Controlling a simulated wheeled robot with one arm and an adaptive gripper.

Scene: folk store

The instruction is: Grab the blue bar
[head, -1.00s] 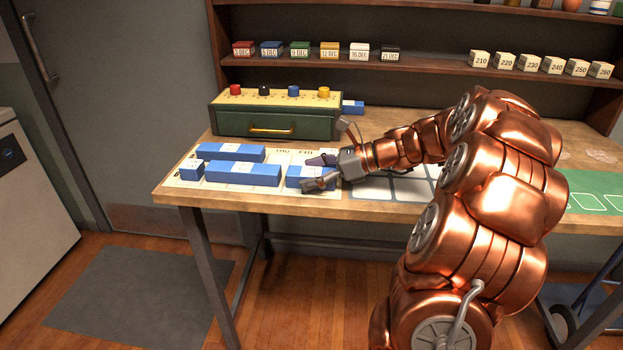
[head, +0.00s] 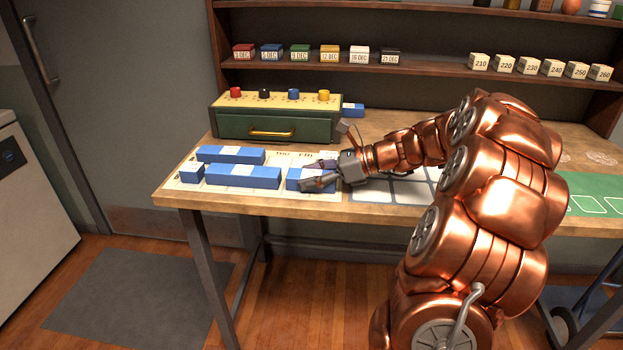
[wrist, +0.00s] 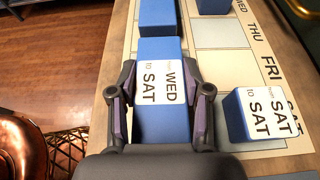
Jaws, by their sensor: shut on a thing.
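A blue bar with a white label reading WED to SAT (wrist: 160,55) lies between my gripper's two fingers in the wrist view. In the head view this bar (head: 294,177) is partly hidden by the gripper. My gripper (head: 319,174) is shut on it, with one finger along each long side; the fingers also show in the wrist view (wrist: 164,98). The bar appears to rest on the calendar sheet. Another long blue bar (head: 243,177) lies just left of it in the head view. A further long blue bar (head: 230,155) lies behind that one.
A small blue block labelled SAT (wrist: 250,118) sits close beside the right finger in the wrist view. Another small block (head: 191,173) is at the sheet's left end. A green box with knobs (head: 300,127) stands behind. The table's front edge (head: 260,204) is near.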

